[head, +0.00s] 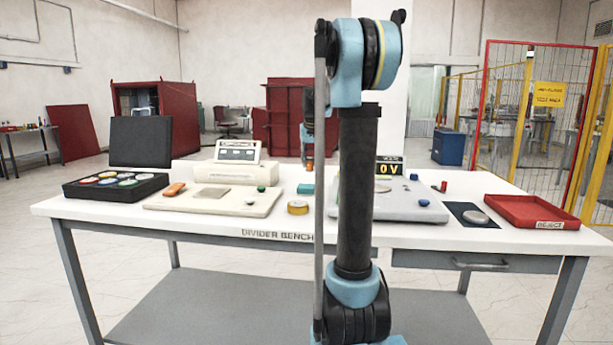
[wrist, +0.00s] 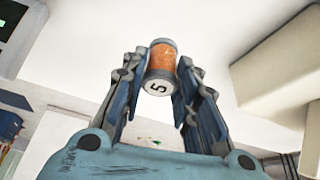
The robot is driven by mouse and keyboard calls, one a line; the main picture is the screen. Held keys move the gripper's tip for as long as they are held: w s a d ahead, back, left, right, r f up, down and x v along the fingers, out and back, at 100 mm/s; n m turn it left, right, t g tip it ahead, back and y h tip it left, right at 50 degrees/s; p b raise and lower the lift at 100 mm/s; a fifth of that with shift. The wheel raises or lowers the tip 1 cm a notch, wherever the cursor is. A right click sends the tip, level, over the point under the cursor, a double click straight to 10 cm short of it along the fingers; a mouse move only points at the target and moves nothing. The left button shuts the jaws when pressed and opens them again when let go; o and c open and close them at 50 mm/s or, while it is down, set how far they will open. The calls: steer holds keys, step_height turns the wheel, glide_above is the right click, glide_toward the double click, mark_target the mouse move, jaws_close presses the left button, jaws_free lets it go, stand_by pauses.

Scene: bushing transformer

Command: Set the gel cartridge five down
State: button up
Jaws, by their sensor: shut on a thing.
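The gel cartridge five (wrist: 161,62) is a small orange cylinder with grey ends, one marked "5". My gripper (wrist: 160,82) is shut on it, with one finger on each side. In the head view my gripper (head: 309,140) is left of my arm column, over the back part of the bench. The orange cartridge (head: 309,155) shows small below it, apparently above the white bench top (head: 110,211). The gap between cartridge and bench cannot be judged exactly.
A cream instrument (head: 222,172) stands left, a grey panel with a "0 V" display (head: 389,169) right. A black case (head: 115,187) and red reject tray (head: 531,210) sit at the ends.

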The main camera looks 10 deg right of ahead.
mark_target(310, 171)
steer(key=shift+f, duration=2.4)
steer(key=o, duration=1.1)
steer(key=shift+c, duration=0.2)
